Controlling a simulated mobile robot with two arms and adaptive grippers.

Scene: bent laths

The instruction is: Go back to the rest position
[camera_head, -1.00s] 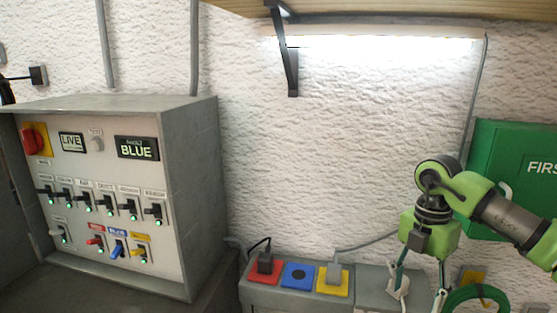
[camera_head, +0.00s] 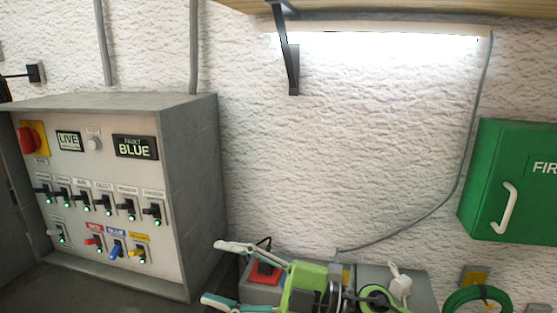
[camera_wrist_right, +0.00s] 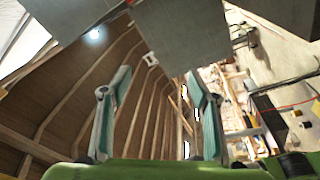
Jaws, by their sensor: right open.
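My right gripper (camera_head: 216,273) is at the bottom centre of the head view, in front of the socket box. Its two fingers point left, toward the side of the grey control panel (camera_head: 188,200). They are spread apart with nothing between them. In the right wrist view the gripper (camera_wrist_right: 160,80) also shows as two separate, empty fingers. My left gripper is in neither view.
The socket box shows a red socket (camera_head: 263,273) with a black plug; my right gripper hides much of the rest. A white plug (camera_head: 399,286) lies right of it. A green first-aid box (camera_head: 520,180) hangs at right, above a green cable coil (camera_head: 478,300). The wall's middle is clear.

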